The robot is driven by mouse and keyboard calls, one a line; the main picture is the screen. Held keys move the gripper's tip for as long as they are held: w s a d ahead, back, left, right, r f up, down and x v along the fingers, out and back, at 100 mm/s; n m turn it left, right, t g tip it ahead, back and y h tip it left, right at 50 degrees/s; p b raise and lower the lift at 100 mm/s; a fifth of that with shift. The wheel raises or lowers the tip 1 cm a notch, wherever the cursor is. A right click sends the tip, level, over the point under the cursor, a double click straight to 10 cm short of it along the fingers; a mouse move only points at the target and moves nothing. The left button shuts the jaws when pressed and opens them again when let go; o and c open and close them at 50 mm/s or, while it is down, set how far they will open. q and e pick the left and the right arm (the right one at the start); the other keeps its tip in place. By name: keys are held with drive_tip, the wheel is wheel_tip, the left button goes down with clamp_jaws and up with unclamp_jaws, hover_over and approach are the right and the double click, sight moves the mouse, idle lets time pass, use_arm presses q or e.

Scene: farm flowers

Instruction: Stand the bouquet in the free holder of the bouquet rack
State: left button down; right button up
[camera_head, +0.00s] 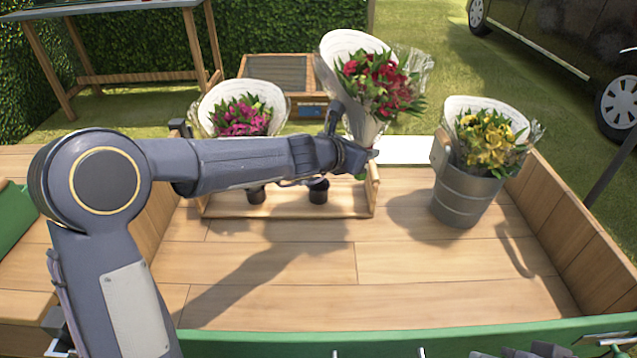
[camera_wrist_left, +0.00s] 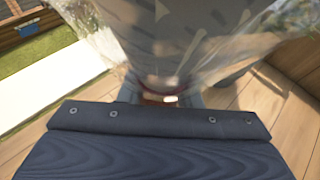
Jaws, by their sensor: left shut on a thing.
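The bouquet (camera_head: 378,82) has red flowers in a white and clear wrap. My left gripper (camera_head: 358,152) is shut on its narrow lower wrap and holds it upright, a little tilted, over the right end of the bouquet rack (camera_head: 285,209). In the left wrist view the clear wrap (camera_wrist_left: 190,35) fills the upper middle, just beyond the gripper. The wooden rack carries a pink bouquet (camera_head: 243,116) on its left side. Two dark round cups (camera_head: 318,190) show low in the rack. My arm hides the rack's upper middle, so the free holder's opening is not visible.
A metal bucket (camera_head: 467,193) with a yellow bouquet (camera_head: 487,140) stands to the right of the rack. The wooden bed floor (camera_head: 400,262) in front is clear. A wooden side wall (camera_head: 565,225) and green front edge (camera_head: 400,336) bound it. A white panel lies behind.

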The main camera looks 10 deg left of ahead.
use_arm(q)
drive_tip(key=w+a+f+b, duration=0.1)
drive_tip(key=a+f, duration=0.2)
drive_tip(key=f, duration=0.1)
drive_tip(key=w+a+f+b, duration=0.1)
drive_tip(key=a+f, duration=0.3)
drive_tip(key=w+a+f+b, duration=0.1)
drive_tip(key=w+a+f, duration=0.1)
drive_tip(key=a+f, duration=0.1)
drive_tip(key=shift+a+f, duration=0.35)
drive_tip(key=shift+f, duration=0.15)
drive_tip(key=shift+r, duration=0.1)
drive_tip(key=c, duration=1.5)
unclamp_jaws()
drive_tip(key=o, duration=0.5)
drive_tip(key=shift+c, duration=0.2)
